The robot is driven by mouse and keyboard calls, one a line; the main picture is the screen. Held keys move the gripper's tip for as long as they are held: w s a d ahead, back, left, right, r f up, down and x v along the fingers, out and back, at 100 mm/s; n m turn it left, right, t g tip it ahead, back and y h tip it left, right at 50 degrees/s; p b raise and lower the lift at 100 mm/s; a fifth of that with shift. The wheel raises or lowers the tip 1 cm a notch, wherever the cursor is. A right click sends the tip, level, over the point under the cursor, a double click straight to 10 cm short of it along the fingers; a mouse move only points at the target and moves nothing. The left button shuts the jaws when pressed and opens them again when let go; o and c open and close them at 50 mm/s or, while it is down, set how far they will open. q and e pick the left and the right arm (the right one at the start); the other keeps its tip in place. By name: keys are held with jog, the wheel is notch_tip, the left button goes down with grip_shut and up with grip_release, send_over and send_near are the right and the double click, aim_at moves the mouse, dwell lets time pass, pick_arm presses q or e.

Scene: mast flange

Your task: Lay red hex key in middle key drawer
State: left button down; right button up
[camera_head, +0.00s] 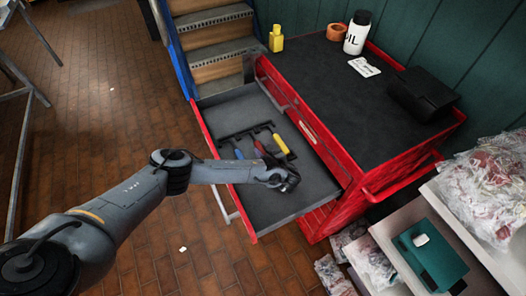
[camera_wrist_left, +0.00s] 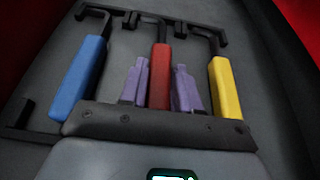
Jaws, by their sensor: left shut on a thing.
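The red hex key (camera_wrist_left: 160,75) stands out in the left wrist view between the two purple fingertips of my left gripper (camera_wrist_left: 160,88), which is shut on its red handle. Its dark bent shaft reaches up to the black key holder. In the head view the red hex key (camera_head: 261,148) shows partly, just beyond my left gripper (camera_head: 279,174), over the open drawer (camera_head: 254,204). A blue-handled key (camera_wrist_left: 79,80) lies to its left and a yellow-handled key (camera_wrist_left: 226,90) to its right. I cannot tell whether the red key touches the drawer floor. My right gripper is not in view.
The red tool cabinet (camera_head: 345,172) has a black top with a white bottle (camera_head: 357,32), an orange tape roll (camera_head: 337,32) and a black box (camera_head: 424,93). The drawer's front part is bare. Shelves with wrapped goods stand at right.

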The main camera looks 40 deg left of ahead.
pick_arm(q)
jog(key=c, duration=0.7)
grip_release()
jog(key=shift+c, duration=0.2)
jog(key=p+v, duration=0.2)
jog(key=v, duration=0.8)
jog(key=shift+s+d+r, duration=0.1)
jog(key=shift+d+r, duration=0.1)
jog(key=shift+d, duration=0.15)
